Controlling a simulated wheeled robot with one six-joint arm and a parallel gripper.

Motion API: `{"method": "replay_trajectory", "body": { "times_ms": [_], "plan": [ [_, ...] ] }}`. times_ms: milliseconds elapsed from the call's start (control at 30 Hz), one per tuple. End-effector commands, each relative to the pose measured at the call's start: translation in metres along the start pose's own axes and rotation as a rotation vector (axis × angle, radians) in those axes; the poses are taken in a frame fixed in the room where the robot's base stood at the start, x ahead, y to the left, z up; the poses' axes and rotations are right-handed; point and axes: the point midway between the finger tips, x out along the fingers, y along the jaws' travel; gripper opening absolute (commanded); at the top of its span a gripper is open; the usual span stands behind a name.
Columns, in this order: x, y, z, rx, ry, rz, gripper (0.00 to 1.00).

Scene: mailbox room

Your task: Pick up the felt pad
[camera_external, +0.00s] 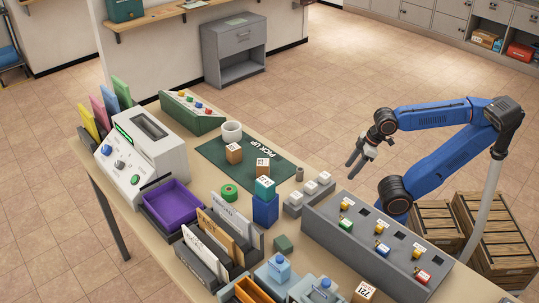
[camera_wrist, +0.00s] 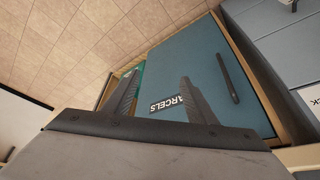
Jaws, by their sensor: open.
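A small dark green block (camera_external: 284,244) lies on the table in front of the card holders; it may be the felt pad, though its material is too small to tell. My gripper (camera_external: 355,158) is raised at the right side of the table, beyond its edge and well apart from this block. The gripper is open, with nothing visible between its fingers. In the wrist view both fingers (camera_wrist: 160,90) stand apart in front of a blue-teal panel (camera_wrist: 210,62) labelled PARCELS, with a dark handle. I cannot make out the green block in the wrist view.
A green PICK UP mat (camera_external: 218,158) holds small boxes and a white mug (camera_external: 232,131). A blue block (camera_external: 265,210) with a teal cube on top, a green tape roll (camera_external: 229,192) and a grey key panel (camera_external: 365,245) crowd the table. Wooden crates (camera_external: 495,235) stand at right.

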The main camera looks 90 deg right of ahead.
Motion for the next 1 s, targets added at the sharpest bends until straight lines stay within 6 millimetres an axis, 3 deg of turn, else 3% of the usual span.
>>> {"method": "replay_trajectory", "body": {
  "times_ms": [167,467,767,1000],
  "plan": [
    [-0.013,-0.006,-0.023,-0.065,-0.013,-0.011,0.52],
    [-0.066,-0.046,-0.126,-0.39,-0.07,-0.064,0.52],
    [-0.108,-0.108,-0.224,-0.741,-0.121,-0.127,0.52],
    [-0.132,-0.171,-0.291,-1.021,-0.155,-0.182,0.52]
  ]
}}
